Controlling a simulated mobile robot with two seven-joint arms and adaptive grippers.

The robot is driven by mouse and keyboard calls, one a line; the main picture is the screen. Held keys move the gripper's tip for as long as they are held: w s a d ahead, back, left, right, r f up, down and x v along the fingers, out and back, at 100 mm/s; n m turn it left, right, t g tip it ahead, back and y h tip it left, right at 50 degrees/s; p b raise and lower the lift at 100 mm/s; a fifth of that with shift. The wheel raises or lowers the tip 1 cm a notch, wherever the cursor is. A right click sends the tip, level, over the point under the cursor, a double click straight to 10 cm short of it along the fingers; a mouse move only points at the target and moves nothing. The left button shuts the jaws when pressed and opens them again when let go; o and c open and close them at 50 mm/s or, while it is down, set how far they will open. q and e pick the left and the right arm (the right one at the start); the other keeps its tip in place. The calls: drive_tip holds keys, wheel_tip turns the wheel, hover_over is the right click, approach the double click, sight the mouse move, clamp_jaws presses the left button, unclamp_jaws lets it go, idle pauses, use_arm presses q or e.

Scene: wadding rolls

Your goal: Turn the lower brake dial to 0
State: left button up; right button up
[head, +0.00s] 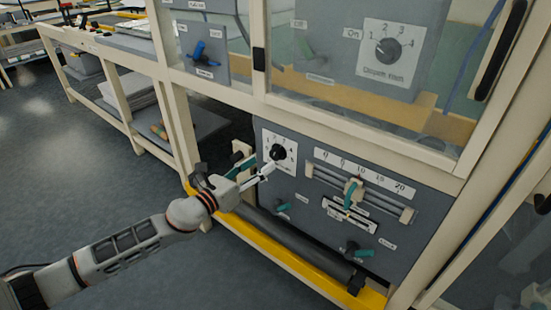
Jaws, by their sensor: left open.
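The lower dial (277,153) is a black knob on a white plate with numbers around it. It sits at the upper left of the grey lower panel (300,190). Its pointer is too small to read. My left gripper (266,171) is just below and left of the dial, with its fingers pointing toward the panel. It is open and holds nothing that I can see. I cannot tell whether a fingertip touches the plate. My right gripper is out of view.
A slider with a teal handle (353,192) and a 0 to 20 scale is right of the dial. Teal levers (283,207) sit below. A dark roller (295,245) and yellow rail (272,259) run along the front. Another dial (387,50) is behind the upper window.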

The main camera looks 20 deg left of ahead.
sight(273, 155)
use_arm(q)
drive_tip(key=x, duration=0.6)
drive_tip(key=c, duration=1.1)
